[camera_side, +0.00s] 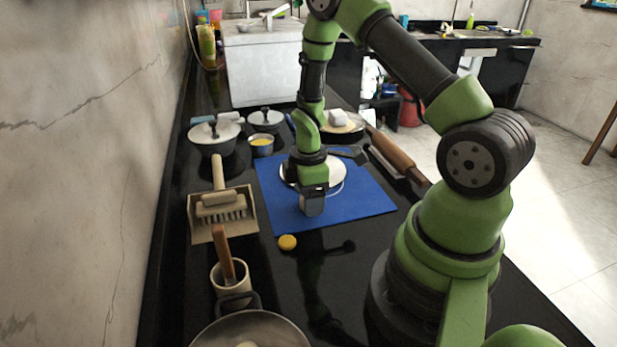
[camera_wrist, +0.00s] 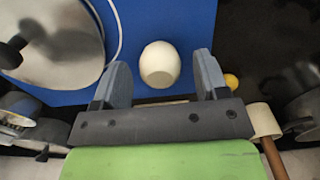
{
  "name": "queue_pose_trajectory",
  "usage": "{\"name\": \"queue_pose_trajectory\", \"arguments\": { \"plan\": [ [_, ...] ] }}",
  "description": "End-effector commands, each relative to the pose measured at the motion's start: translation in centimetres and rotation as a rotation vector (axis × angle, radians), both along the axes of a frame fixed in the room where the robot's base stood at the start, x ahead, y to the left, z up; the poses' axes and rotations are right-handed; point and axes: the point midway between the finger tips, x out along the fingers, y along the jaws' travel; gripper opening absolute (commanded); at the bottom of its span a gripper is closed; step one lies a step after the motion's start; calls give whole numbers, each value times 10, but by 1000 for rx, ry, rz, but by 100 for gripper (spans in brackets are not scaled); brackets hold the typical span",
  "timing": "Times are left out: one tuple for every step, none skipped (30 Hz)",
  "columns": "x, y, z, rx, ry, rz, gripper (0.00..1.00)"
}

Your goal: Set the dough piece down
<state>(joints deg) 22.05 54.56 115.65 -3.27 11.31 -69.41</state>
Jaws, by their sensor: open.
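The dough piece (camera_wrist: 160,62) is a small cream, rounded lump in the wrist view. It lies over the blue mat (camera_wrist: 170,22), between the two fingers, with a gap on both sides. My gripper (camera_wrist: 162,72) is open around it, not pinching it. In the side view my gripper (camera_side: 312,206) points down at the front part of the blue mat (camera_side: 365,198). There the fingers hide the dough piece, and I cannot see its contact with the mat.
A round metal lid with a black knob (camera_wrist: 75,62) lies left of the fingers in the wrist view. A yellow ball (camera_side: 287,242) sits just off the mat's front edge. A dustpan and brush (camera_side: 222,212), pots (camera_side: 213,138) and a rolling pin (camera_side: 398,155) flank the mat.

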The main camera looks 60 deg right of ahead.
Motion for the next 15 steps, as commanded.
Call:
{"name": "queue_pose_trajectory", "arguments": {
  "plan": [
    [1,0,6,-1,-3,0,67],
    [1,0,11,-1,-4,0,67],
    [1,0,17,-1,-4,0,67],
    [1,0,23,-3,-6,0,67],
    [1,0,29,-2,-6,0,67],
    [1,0,37,-2,-8,0,67],
    [1,-1,43,-2,-8,-1,67],
    [1,-1,50,-2,-8,0,67],
    [1,0,58,-3,-7,1,67],
    [1,0,65,-2,-8,1,67],
    [1,0,71,-2,-8,0,67],
    [1,0,79,-2,-8,0,67],
    [1,0,84,-2,-6,1,67],
    [1,0,89,-1,-7,1,67],
    [1,0,96,-1,-7,0,67]
  ]
}}
